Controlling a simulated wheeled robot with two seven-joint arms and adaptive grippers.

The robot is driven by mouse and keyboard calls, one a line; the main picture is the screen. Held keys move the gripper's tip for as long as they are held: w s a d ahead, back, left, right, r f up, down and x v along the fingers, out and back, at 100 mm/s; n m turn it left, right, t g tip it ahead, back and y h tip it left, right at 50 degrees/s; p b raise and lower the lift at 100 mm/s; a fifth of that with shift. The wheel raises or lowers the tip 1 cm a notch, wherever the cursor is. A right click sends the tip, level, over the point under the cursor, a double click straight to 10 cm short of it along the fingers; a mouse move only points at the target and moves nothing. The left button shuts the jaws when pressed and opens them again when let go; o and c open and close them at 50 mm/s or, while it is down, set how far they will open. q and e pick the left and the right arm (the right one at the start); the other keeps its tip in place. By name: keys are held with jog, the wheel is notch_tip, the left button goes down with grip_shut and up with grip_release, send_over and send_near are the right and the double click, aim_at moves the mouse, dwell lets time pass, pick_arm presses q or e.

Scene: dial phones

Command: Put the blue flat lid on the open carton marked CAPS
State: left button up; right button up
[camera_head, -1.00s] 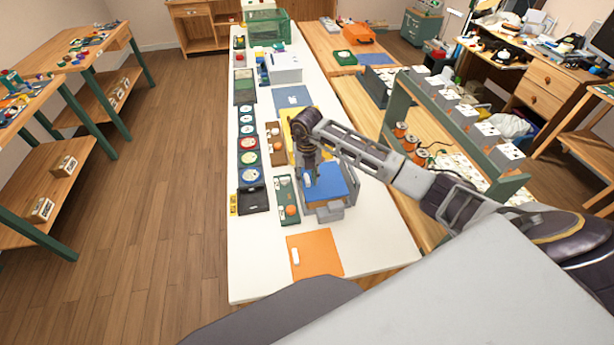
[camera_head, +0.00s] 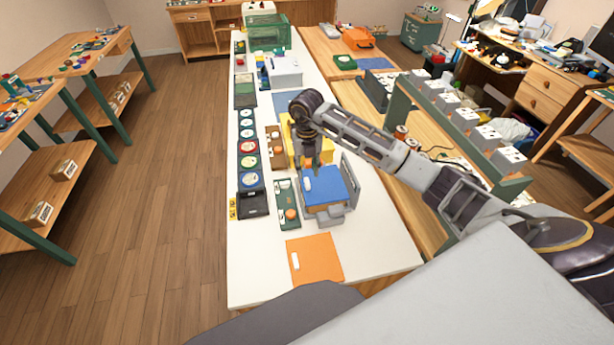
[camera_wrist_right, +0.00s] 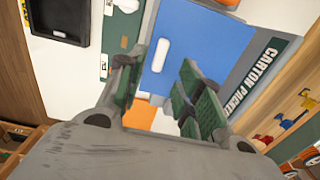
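The blue flat lid (camera_head: 326,186) with a white handle lies on top of a brown carton (camera_head: 329,208) in a grey holder. The lid and handle also show in the right wrist view (camera_wrist_right: 205,45). It looks flat, but I cannot tell whether every edge is seated. The CAPS mark is not readable. My right gripper (camera_head: 311,165) is just beyond the lid's far edge in the head view. In the wrist view its green-padded fingers (camera_wrist_right: 160,80) are apart with nothing between them, and the handle is clear of them. My left gripper is not in view.
An orange flat panel with a white handle (camera_head: 314,259) lies at the table's near end. A green tray (camera_head: 287,205) and a black tray (camera_head: 252,204) stand left of the holder. A yellow object (camera_head: 291,140) is behind my gripper. The white table (camera_head: 375,245) is bare at right front.

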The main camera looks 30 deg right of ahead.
notch_tip(320, 180, up, 6)
jog(key=b, duration=0.1)
jog(key=shift+r, duration=0.2)
